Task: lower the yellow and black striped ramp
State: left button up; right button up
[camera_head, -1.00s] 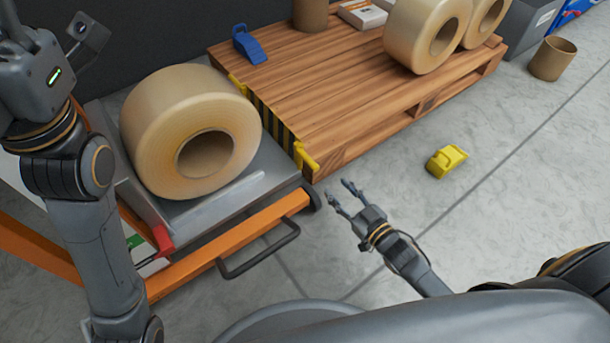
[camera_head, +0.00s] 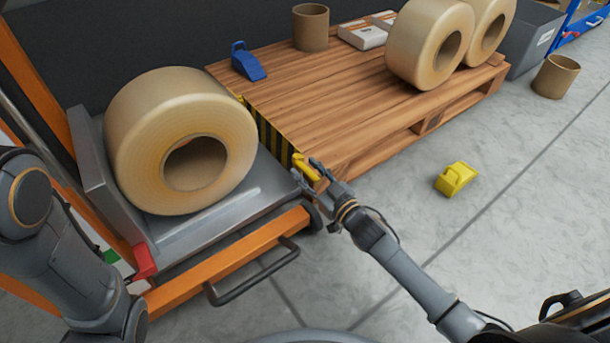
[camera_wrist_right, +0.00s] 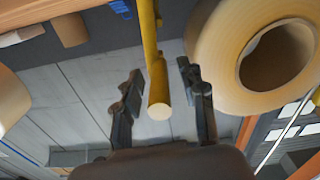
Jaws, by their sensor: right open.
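The yellow and black striped ramp (camera_head: 272,135) stands raised as a narrow plate between the grey cart platform (camera_head: 215,215) and the wooden pallet (camera_head: 330,110). A yellow bar handle (camera_head: 304,166) sticks out at its near end. My right gripper (camera_head: 307,173) is at this handle with its fingers apart. In the right wrist view the handle (camera_wrist_right: 153,60) lies between the open fingers (camera_wrist_right: 159,72), with gaps on both sides. My left arm shows at the lower left, but its gripper is out of view.
A large tape roll (camera_head: 165,110) rests on the cart platform. The pallet carries a blue wedge-like piece (camera_head: 246,62), a cardboard tube (camera_head: 310,28) and more rolls (camera_head: 420,45). A yellow piece (camera_head: 456,179) lies on the floor.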

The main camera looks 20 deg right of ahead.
jog(key=shift+w+a, duration=0.25)
jog(key=shift+w, duration=0.4)
grip_shut()
jog(key=shift+d+r, duration=0.15)
